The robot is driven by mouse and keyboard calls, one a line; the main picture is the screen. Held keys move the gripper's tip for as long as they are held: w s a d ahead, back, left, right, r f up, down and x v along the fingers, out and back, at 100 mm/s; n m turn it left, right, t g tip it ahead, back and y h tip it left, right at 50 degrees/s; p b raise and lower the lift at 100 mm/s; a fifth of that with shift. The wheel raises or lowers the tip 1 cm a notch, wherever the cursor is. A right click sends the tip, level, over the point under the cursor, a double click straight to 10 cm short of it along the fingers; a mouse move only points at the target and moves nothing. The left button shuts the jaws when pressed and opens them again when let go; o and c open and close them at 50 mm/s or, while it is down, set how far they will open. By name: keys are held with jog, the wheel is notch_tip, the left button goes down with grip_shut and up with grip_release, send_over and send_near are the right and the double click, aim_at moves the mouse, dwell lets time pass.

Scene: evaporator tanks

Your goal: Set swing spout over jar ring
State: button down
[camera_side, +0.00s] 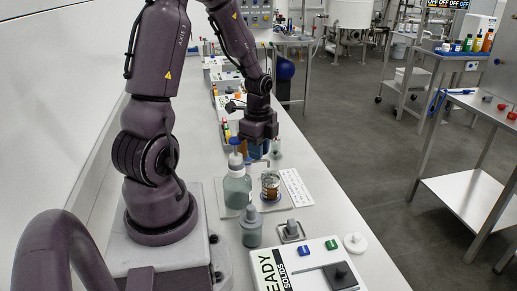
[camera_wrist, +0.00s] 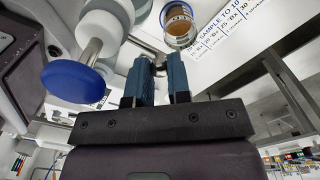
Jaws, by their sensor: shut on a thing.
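A pale bottle (camera_side: 237,190) with a blue knob (camera_side: 236,141) on top stands on the bench; in the wrist view the blue knob (camera_wrist: 75,82) is at the left. A thin metal spout (camera_side: 257,161) reaches from its top towards the right. My gripper (camera_side: 259,153), with blue fingers, is shut on the spout (camera_wrist: 147,45); the fingers (camera_wrist: 160,65) hide part of it. A jar (camera_side: 270,183) with amber contents stands right of the bottle, on a blue ring (camera_side: 271,198). In the wrist view the jar (camera_wrist: 180,27) is just beyond the fingers. Whether the spout's tip is over it, I cannot tell.
A printed white card (camera_side: 296,188) lies right of the jar. A grey-capped bottle (camera_side: 251,228), a small metal square tray (camera_side: 291,232) and a white panel (camera_side: 308,265) with coloured buttons are nearer the camera. Racks of small bottles (camera_side: 226,105) stand farther back.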

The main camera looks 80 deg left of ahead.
jog(key=c, duration=1.1)
grip_release()
jog(key=shift+o, duration=0.2)
notch_tip(320, 180, up, 13)
jog(key=s+d+r+n+t, duration=0.1)
jog(key=d+r+n+t, duration=0.1)
jog(key=d, duration=0.8)
jog(key=s+d+r+n+t, duration=0.1)
jog(key=d+r+n+t, duration=0.2)
jog(key=d, duration=0.7)
notch_tip(320, 180, up, 2)
jog(key=n, duration=0.4)
jog(key=shift+s+d+r+t, duration=0.25)
jog(key=shift+s+t, duration=0.05)
jog(key=shift+s, duration=0.05)
